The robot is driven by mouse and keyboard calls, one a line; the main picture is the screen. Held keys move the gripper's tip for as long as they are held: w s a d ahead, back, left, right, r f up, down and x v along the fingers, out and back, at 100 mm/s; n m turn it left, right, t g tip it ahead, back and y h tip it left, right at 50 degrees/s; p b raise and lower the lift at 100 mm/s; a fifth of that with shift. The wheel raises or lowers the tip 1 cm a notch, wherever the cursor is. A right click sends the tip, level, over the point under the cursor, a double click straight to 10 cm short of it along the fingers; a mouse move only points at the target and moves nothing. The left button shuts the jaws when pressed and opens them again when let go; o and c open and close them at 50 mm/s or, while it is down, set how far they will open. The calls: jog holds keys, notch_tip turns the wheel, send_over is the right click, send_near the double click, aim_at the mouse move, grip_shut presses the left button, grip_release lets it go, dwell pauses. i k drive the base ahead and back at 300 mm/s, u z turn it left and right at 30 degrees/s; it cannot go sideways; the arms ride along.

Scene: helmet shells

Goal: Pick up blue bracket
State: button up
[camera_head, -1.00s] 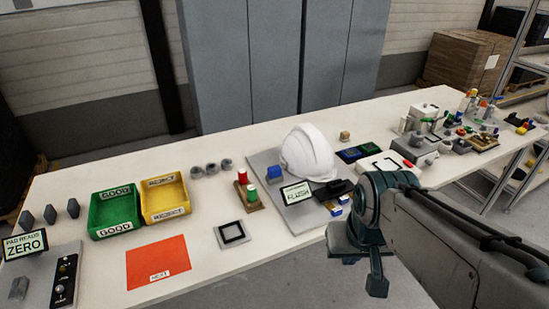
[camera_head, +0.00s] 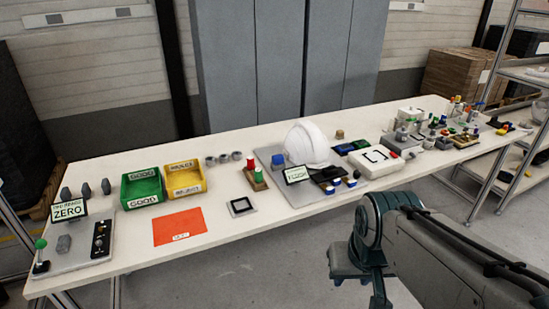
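A small blue block-like part (camera_head: 278,160), perhaps the blue bracket, stands on a grey plate (camera_head: 272,186) to the left of a white helmet shell (camera_head: 307,145). Small blue-and-white pieces (camera_head: 352,182) lie at the plate's front right; their shape is too small to tell. My gripper (camera_head: 362,285) hangs at the lower middle right, in front of the table edge and apart from all the parts. Its lower end is cut off by the picture edge, and whether its fingers are open is unclear.
The long white table (camera_head: 130,235) holds a green bin (camera_head: 142,188), a yellow bin (camera_head: 184,181), an orange mat (camera_head: 180,227) and a white case (camera_head: 375,163). Red and green cylinders stand left of the plate. Shelving (camera_head: 510,125) stands at right. Floor before the table is clear.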

aim_at(278, 159)
jog(key=u, duration=0.4)
jog(key=i, duration=1.25)
jog(key=z, duration=0.25)
